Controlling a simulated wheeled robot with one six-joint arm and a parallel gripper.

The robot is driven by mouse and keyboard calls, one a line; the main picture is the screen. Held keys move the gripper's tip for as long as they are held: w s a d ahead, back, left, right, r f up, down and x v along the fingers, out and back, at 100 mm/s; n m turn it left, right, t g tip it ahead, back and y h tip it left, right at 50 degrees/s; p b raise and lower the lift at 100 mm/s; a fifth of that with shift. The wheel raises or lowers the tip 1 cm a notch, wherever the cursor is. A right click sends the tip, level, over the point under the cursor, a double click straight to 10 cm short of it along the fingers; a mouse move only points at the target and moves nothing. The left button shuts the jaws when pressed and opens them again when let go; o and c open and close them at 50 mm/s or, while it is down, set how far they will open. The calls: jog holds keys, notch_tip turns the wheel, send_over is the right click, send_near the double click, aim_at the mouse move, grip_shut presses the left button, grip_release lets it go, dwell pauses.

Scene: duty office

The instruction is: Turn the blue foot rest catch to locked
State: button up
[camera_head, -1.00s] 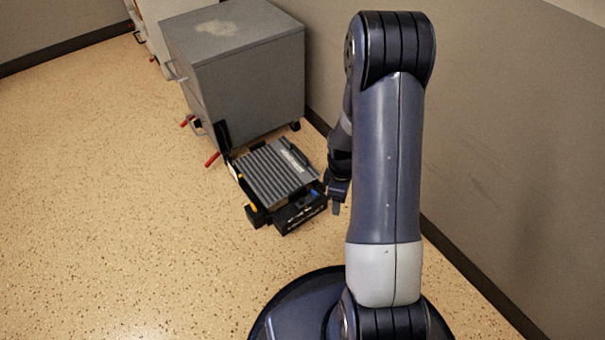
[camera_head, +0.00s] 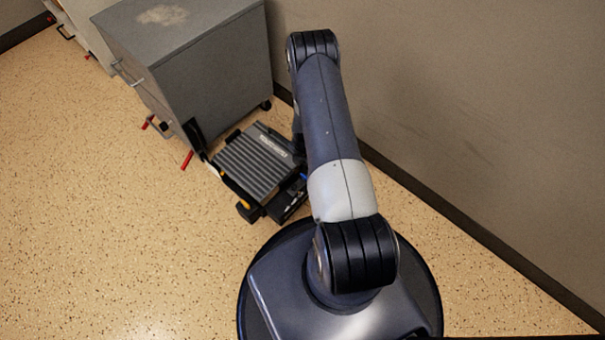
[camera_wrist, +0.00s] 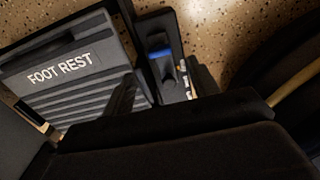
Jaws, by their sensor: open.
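The grey ribbed foot rest (camera_head: 258,165) sits on the floor by the cabinet. In the wrist view its lettered plate (camera_wrist: 60,68) is at the left. The blue catch (camera_wrist: 160,54) is a small blue-topped lever on a black housing along the foot rest's side. In the head view only a bit of blue (camera_head: 304,177) shows beside my arm. In the head view my arm hides the fingers.
A grey cabinet (camera_head: 195,75) on casters stands behind the foot rest, with red levers (camera_head: 187,160) low at its left. A wall (camera_head: 460,110) with a dark skirting runs close along the right. The speckled floor at the left (camera_head: 100,230) is clear.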

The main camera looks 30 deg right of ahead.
aim_at(304, 176)
notch_tip(304, 176, down, 7)
jog(key=shift+f+b, duration=0.2)
jog(key=shift+b, duration=0.8)
jog(key=shift+c, duration=0.4)
jog(key=c, duration=0.9)
